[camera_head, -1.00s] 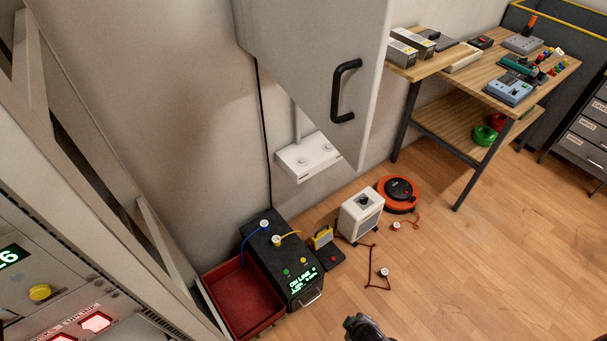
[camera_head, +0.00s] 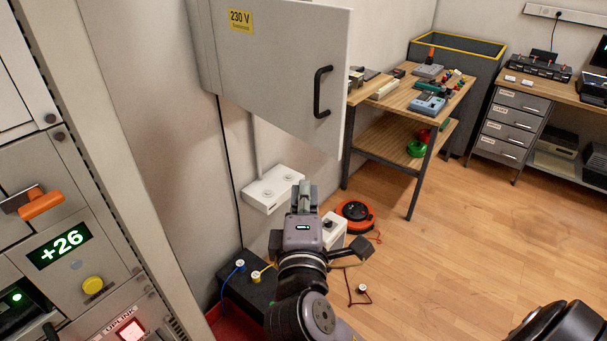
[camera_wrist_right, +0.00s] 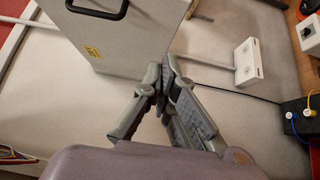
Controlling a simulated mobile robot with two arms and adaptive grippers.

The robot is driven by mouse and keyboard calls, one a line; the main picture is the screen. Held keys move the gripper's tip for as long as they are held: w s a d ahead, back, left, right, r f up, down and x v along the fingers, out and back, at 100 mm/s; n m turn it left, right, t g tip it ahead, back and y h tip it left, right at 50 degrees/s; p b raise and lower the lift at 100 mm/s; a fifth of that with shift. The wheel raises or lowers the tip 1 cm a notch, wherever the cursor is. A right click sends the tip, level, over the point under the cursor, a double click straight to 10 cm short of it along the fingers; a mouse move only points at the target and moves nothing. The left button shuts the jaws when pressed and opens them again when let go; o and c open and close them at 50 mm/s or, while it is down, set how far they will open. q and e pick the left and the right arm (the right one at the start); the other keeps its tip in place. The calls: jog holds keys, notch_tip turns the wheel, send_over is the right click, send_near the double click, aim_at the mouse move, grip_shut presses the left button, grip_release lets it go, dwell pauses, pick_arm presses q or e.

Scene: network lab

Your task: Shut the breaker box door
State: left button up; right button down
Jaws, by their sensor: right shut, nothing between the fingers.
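The breaker box door (camera_head: 265,65) is a light grey panel, standing open and swung out from the wall. It has a black bar handle (camera_head: 322,92) and a yellow 230 V label (camera_head: 241,21). The box body (camera_head: 203,50) shows only as a narrow strip at its left. My right gripper (camera_head: 304,192) is shut and empty, below the door and lower left of the handle. In the right wrist view the right fingertips (camera_wrist_right: 165,75) are together near the door's lower edge; the door (camera_wrist_right: 140,40) and handle (camera_wrist_right: 97,10) show there. My left gripper is not in view.
A white socket box (camera_head: 272,188) is on the wall behind my right gripper. An orange cable reel (camera_head: 356,215), a white case and a black power unit (camera_head: 245,285) stand on the floor. A wooden workbench (camera_head: 400,98) stands beyond the door. The floor at right is clear.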

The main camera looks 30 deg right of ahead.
jog(key=p, duration=0.3)
send_near(319, 139)
jog(key=w+a, duration=0.1)
jog(key=w, duration=0.2)
jog(key=d, duration=0.3)
jog(key=shift+w+d+p, duration=0.25)
jog(key=shift+w+p, duration=0.05)
jog(key=shift+w, duration=0.05)
jog(key=shift+w, duration=0.1)
